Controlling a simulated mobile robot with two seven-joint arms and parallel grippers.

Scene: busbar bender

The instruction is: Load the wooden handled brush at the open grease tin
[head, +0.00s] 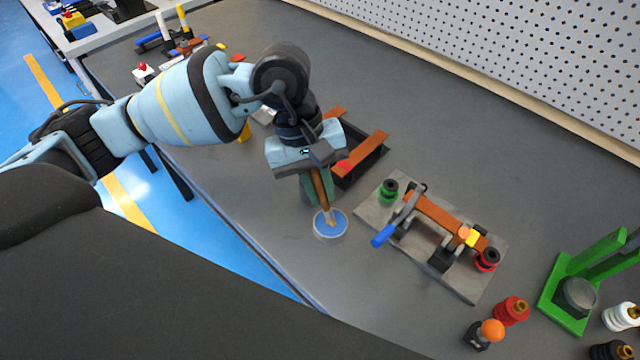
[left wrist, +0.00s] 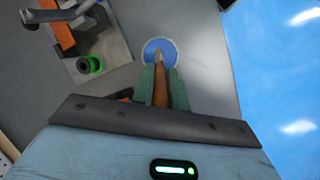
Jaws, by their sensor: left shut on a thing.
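My left gripper (head: 318,188) is shut on the brown wooden handle of the brush (head: 321,190). The brush points down with its bristle end at the open grease tin (head: 317,232), a round tin with blue grease inside. In the left wrist view, the green fingers (left wrist: 161,85) grip the brush handle (left wrist: 160,90) from both sides, and the tip overlaps the blue tin (left wrist: 173,45). I cannot tell how deep the bristles are in the grease. My right gripper is in neither view.
A bending fixture on a grey plate (head: 465,286) with a copper bar and blue-handled lever (head: 384,235) stands right of the tin. A dark tray with copper bars (head: 366,152) lies behind. A green press (head: 568,290) and insulators (head: 511,310) stand at right.

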